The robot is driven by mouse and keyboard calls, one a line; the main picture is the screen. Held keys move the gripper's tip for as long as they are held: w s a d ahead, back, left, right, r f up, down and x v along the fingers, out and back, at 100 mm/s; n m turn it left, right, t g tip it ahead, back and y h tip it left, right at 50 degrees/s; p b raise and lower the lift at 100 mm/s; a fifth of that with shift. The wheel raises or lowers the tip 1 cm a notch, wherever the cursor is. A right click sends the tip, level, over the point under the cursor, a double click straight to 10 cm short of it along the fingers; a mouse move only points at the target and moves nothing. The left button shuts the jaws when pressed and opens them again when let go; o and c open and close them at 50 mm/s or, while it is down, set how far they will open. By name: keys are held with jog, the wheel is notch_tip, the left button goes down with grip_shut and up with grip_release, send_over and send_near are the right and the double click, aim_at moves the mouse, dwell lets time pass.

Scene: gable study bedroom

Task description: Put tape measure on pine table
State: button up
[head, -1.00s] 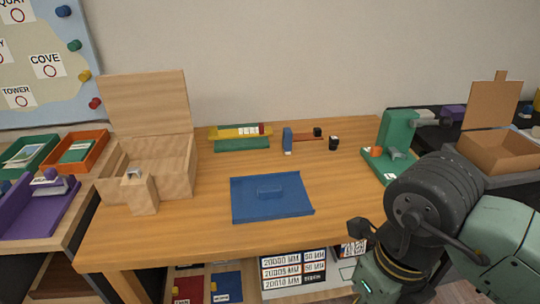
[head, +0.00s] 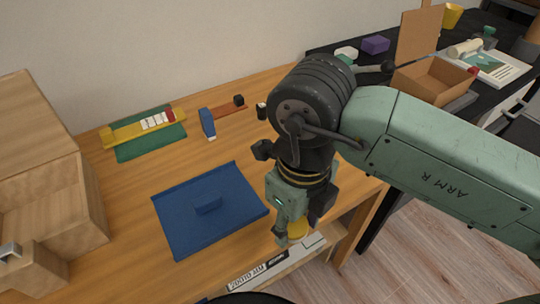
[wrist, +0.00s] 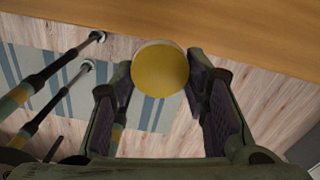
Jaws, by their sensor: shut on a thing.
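My gripper (head: 292,236) is shut on a round yellow thing, which I take to be the tape measure (head: 298,229). In the wrist view the tape measure (wrist: 160,70) sits between the two fingers, with floor and rug behind it. The pine table (head: 120,240) is the wooden desk on the left of the head view. Its edge (wrist: 200,25) crosses the top of the wrist view. The gripper hangs at the table's front right edge. The fingers partly hide the tape measure in the head view, and its height against the tabletop is hard to tell.
A blue tray (head: 185,228) lies on the table left of my gripper. Behind it are a green mat with a yellow bar (head: 140,130) and a blue block (head: 207,122). A wooden box (head: 60,190) stands at left. Bare tabletop surrounds the tray. A dark desk (head: 400,120) stands right.

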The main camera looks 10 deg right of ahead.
jog(key=w+d+p, duration=0.1)
jog(key=w+d, duration=0.1)
jog(key=w, duration=0.2)
jog(key=w+d+f+p, duration=0.1)
jog(key=w+d+p, duration=0.1)
jog(key=w, duration=0.3)
jog(key=w+d+p, duration=0.1)
jog(key=w+d, duration=0.2)
jog(key=w, duration=0.2)
jog(key=shift+f, duration=0.15)
jog(key=shift+w+f, duration=0.1)
jog(key=shift+f, duration=0.1)
notch_tip(320, 180, down, 3)
jog(key=shift+p, duration=0.8)
jog(key=shift+f, duration=0.15)
jog(key=shift+f+b, duration=0.2)
jog(key=shift+b, duration=0.15)
jog(key=o, duration=1.1)
jog(key=shift+r, duration=0.1)
notch_tip(320, 180, up, 12)
jog(key=shift+r+b, duration=0.15)
jog(key=shift+b, duration=0.75)
